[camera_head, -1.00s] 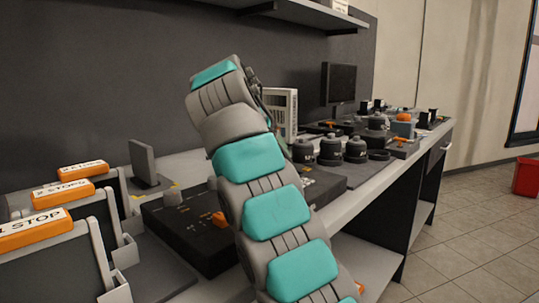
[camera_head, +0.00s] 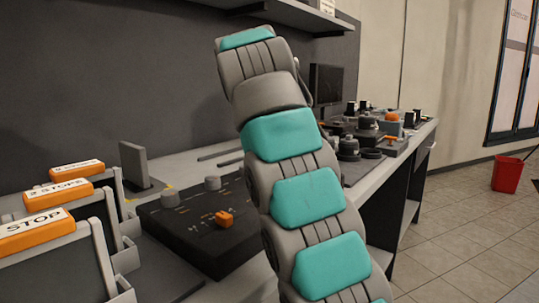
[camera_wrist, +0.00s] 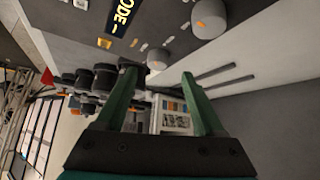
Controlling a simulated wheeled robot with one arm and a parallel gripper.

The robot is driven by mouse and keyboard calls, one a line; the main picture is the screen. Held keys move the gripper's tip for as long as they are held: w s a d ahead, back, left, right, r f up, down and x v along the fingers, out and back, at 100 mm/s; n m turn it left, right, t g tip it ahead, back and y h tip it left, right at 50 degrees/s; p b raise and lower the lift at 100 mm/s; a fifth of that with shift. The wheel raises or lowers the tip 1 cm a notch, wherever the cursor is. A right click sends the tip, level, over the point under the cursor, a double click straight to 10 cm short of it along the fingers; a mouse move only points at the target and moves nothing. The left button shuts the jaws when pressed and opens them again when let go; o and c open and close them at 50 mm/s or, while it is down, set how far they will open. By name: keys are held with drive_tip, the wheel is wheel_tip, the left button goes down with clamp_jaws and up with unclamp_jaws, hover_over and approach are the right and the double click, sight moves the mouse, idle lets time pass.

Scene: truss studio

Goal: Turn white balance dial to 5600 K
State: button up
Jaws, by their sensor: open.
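A dark control box (camera_head: 190,240) lies on the bench in the head view, left of my arm. In the wrist view a panel with "ODE" lettering and grey knobs (camera_wrist: 208,18) (camera_wrist: 157,59) shows at the top. My gripper (camera_wrist: 158,75) is open and empty, fingers apart, just below the smaller-looking knob. The arm hides it in the head view.
Orange-topped stands marked "STOP" (camera_head: 58,192) line the left front. A small upright grey plate (camera_head: 133,163) stands behind the box. Dark round parts (camera_head: 348,147) and a monitor (camera_head: 326,84) are further right. A shelf (camera_head: 290,18) hangs above. A red bin (camera_head: 507,174) stands on the floor.

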drive_tip(key=d+n+y+b, duration=0.2)
drive_tip(key=shift+w+d+f+n+y, duration=0.2)
drive_tip(key=shift+d+f+n+y, duration=0.15)
drive_tip(key=shift+d+n+y, duration=0.05)
drive_tip(key=shift+s+d+r+n+y+b, duration=0.25)
drive_tip(key=shift+d+r+n+y+b, duration=0.1)
drive_tip(key=shift+n+y, duration=0.15)
drive_tip(key=shift+s+d+r+n+y+b, duration=0.2)
drive_tip(key=shift+s+d+r+n+y, duration=0.15)
drive_tip(key=shift+n, duration=0.25)
drive_tip(key=shift+s+r+n+y, duration=0.25)
drive_tip(key=shift+r+n+y, duration=0.2)
drive_tip(key=shift+n, duration=0.15)
drive_tip(key=shift+b+x, duration=0.35)
drive_tip(key=shift+x, duration=3.6)
drive_tip(key=shift+r, duration=0.1)
clamp_jaws()
